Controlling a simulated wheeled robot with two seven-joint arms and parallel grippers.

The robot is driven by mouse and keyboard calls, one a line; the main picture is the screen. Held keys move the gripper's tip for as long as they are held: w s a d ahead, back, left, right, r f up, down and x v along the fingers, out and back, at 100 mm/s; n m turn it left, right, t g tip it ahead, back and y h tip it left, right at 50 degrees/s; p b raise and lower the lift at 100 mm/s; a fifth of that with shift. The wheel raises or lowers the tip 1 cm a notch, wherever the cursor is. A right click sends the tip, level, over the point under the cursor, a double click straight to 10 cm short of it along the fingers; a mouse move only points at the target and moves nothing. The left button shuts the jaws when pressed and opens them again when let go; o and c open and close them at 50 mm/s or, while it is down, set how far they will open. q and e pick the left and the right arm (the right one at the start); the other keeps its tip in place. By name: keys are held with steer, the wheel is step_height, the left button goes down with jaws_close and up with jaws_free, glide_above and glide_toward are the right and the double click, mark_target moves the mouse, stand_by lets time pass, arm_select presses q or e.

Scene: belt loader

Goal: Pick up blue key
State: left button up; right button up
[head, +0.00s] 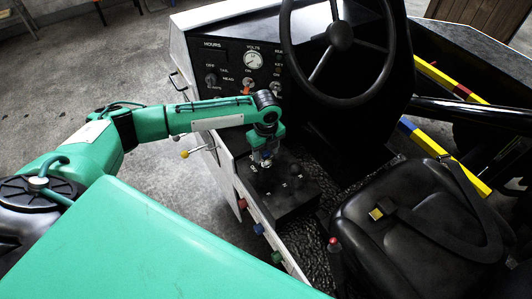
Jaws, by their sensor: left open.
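A small blue item (258,228), which may be the blue key, sits on the outer side panel of the vehicle, between a red one (242,203) and a green one (277,257). Its shape is too small to make out. My left gripper (265,163) points down over the black console beside the dashboard, above and apart from the blue item. It is open, and I see nothing held in it. My right gripper is not in view.
The steering wheel (340,38) and dashboard (222,62) stand close behind my left arm. A black seat (410,222) is at right.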

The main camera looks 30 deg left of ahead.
arm_select(q)
steer(key=c, duration=1)
steer(key=shift+c, duration=0.2)
